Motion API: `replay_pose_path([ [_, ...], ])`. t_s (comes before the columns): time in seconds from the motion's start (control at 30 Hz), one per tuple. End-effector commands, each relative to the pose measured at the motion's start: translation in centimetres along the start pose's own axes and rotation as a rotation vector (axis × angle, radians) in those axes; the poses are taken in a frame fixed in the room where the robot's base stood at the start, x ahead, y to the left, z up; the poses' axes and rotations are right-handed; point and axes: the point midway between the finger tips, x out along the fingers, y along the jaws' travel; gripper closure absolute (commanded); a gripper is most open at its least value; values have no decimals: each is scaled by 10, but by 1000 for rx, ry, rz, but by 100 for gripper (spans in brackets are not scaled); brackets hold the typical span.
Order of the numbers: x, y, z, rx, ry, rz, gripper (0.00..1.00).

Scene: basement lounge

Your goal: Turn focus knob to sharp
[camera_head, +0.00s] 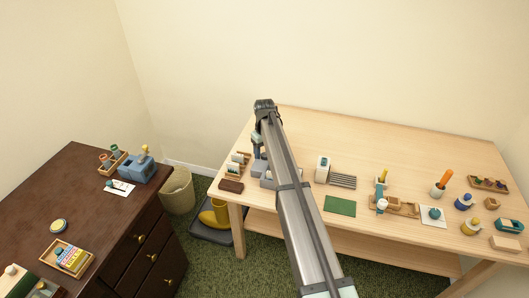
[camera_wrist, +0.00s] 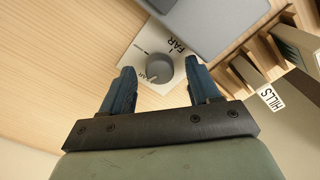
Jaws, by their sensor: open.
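In the wrist view a round grey knob (camera_wrist: 159,69) sits on a white plate (camera_wrist: 140,56) on the wooden table. The plate reads "FAR" beside the knob, with a smaller, partly covered word near its lower left. The knob's pointer direction is not clear. My gripper (camera_wrist: 158,64) is open, with one blue finger on each side of the knob in the picture. I see no clear contact, and the height gap cannot be told. In the head view my gripper (camera_head: 257,149) is at the table's left end, and my arm hides the knob.
A grey flat-sided body (camera_wrist: 215,14) lies just past the plate. A wooden rack with cards, one labelled "HILLS" (camera_wrist: 269,97), stands to the right. The table's back is clear.

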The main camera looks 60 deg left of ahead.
Motion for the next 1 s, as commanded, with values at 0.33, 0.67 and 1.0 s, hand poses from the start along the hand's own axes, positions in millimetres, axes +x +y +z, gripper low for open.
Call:
replay_pose_path([
  [0.33,2,0,0,0,0,0,42],
  [0.67,1,0,0,0,0,0,73],
  [1.0,1,0,0,3,0,0,95],
])
